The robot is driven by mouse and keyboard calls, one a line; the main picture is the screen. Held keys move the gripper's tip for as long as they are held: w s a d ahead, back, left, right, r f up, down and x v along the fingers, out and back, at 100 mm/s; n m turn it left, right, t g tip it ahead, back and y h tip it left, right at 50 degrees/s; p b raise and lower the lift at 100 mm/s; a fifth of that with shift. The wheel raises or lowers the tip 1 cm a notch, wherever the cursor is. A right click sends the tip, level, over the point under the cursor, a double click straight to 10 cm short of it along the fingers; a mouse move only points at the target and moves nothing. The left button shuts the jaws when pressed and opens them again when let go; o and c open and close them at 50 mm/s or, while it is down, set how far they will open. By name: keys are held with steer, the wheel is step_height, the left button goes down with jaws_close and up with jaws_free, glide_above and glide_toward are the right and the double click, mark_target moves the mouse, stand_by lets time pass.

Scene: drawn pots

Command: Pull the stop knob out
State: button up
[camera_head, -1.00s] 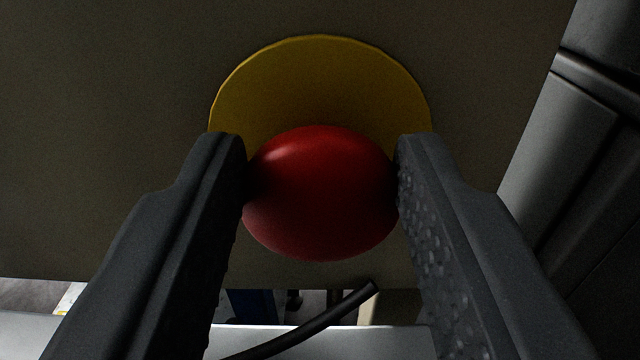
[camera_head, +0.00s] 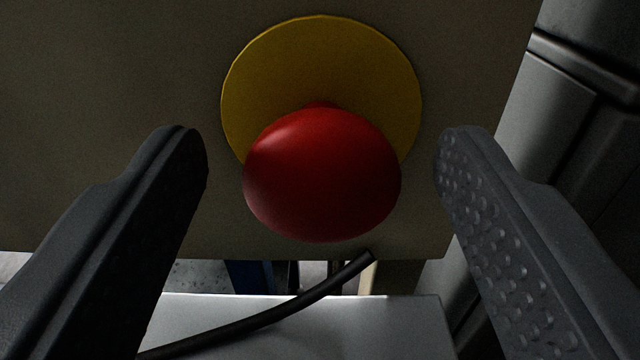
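The red stop knob (camera_head: 322,178) is a rounded mushroom head in the middle of the view. It stands out in front of a round yellow plate (camera_head: 320,65) on a grey-brown panel. A bit of red stem shows between the head and the plate. My gripper (camera_head: 322,160) is open, one dark finger on each side of the knob. There is a clear gap between each finger and the knob, and nothing is held.
The flat panel (camera_head: 110,90) fills the background. A black cable (camera_head: 290,309) crosses a pale surface (camera_head: 390,325) below the knob. Dark grey structure (camera_head: 570,100) stands to the right of the panel.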

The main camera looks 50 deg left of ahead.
steer(key=shift+d, duration=0.1)
steer(key=shift+s+d, duration=0.2)
steer(key=shift+d, duration=0.05)
steer(key=p+v, duration=0.2)
steer(key=v, duration=1.1)
